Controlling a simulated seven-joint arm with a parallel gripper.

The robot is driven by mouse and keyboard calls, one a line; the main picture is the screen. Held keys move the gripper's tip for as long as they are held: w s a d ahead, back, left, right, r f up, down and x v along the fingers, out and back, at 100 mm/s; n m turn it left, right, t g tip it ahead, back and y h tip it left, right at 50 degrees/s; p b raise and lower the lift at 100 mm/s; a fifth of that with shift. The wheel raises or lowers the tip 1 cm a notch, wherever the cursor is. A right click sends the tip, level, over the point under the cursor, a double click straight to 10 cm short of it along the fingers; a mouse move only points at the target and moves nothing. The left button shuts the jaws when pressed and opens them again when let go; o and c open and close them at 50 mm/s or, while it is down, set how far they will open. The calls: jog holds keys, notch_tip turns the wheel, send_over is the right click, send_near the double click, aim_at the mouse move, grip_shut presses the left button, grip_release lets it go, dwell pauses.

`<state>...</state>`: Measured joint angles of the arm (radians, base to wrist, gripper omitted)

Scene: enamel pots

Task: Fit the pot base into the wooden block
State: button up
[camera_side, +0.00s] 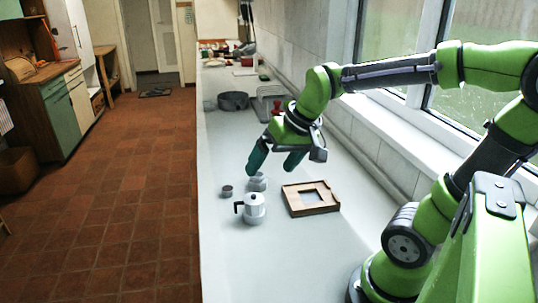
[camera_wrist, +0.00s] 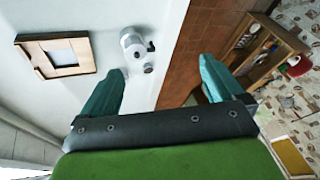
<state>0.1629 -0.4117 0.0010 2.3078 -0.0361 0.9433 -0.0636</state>
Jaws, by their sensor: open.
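The wooden block (camera_side: 290,200), with a square recess, lies flat on the white counter; it also shows at upper left in the wrist view (camera_wrist: 83,50). A small pale grey cup-like piece (camera_side: 258,184), seemingly the pot base, stands on the counter behind the white pot; I cannot pick it out in the wrist view. A white pot with a black handle (camera_side: 253,210) stands left of the block and shows in the wrist view (camera_wrist: 133,43). My gripper (camera_side: 270,168) is open and empty, its teal fingers apart above and behind the grey piece; the fingers also show in the wrist view (camera_wrist: 158,72).
A small dark-topped cup (camera_side: 227,191) stands left of the grey piece, close to the counter's left edge. A dark grey pan (camera_side: 233,101) and a rack (camera_side: 270,103) are farther back. The window ledge runs along the right. Counter in front of the pot is clear.

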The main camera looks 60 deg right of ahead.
jog(key=w+d+f+n+g, duration=0.2)
jog(key=w+d, duration=0.6)
jog(key=d, duration=0.1)
jog(key=n+g, duration=0.2)
jog(key=n, duration=0.8)
send_over(258, 174)
jog(key=s+a, duration=0.1)
jog(key=s, duration=0.1)
notch_tip(258, 174, down, 13)
jog(key=shift+a+f, duration=0.1)
jog(key=shift+w+a+f, duration=0.1)
jog(key=shift+w+f, duration=0.05)
jog(key=shift+f, duration=0.85)
jog(key=shift+w+d+f, duration=0.1)
jog(key=shift+w+f, duration=0.1)
jog(key=shift+f, duration=0.75)
jog(key=shift+w+a+f, duration=0.1)
jog(key=shift+w+f, duration=0.05)
jog(key=shift+f, duration=0.85)
jog(key=shift+r, duration=0.1)
jog(key=c, duration=1.3)
